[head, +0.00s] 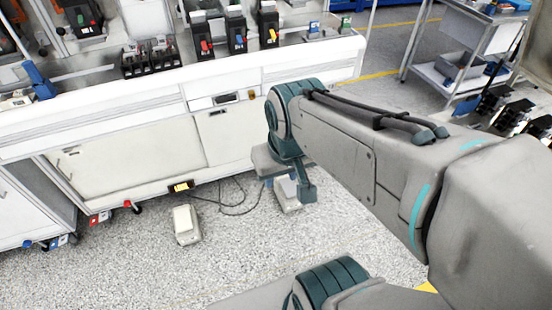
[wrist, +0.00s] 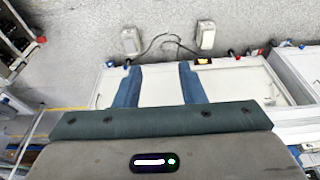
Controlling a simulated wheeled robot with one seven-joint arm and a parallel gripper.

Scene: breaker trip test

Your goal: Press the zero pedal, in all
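Two pale foot pedals stand apart on the speckled floor before the white bench. One pedal (head: 186,225) is left of my gripper in the head view; the other pedal (head: 285,193) is right beside it in the picture and partly covered by it. No readable label tells which is the zero pedal. The wrist view is turned around: the left-hand pedal there (wrist: 130,41) and the right-hand pedal (wrist: 206,36) lie beyond my fingertips. My gripper (wrist: 158,67) is open and empty, its two blue fingers apart.
The white bench (head: 130,140) stands behind the pedals, with breakers (head: 237,32) on top. Dark cables (head: 235,205) run over the floor from the pedals. A yellow-marked block (head: 181,186) sits at the bench's foot. A trolley (head: 460,75) stands at right. Floor in front is clear.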

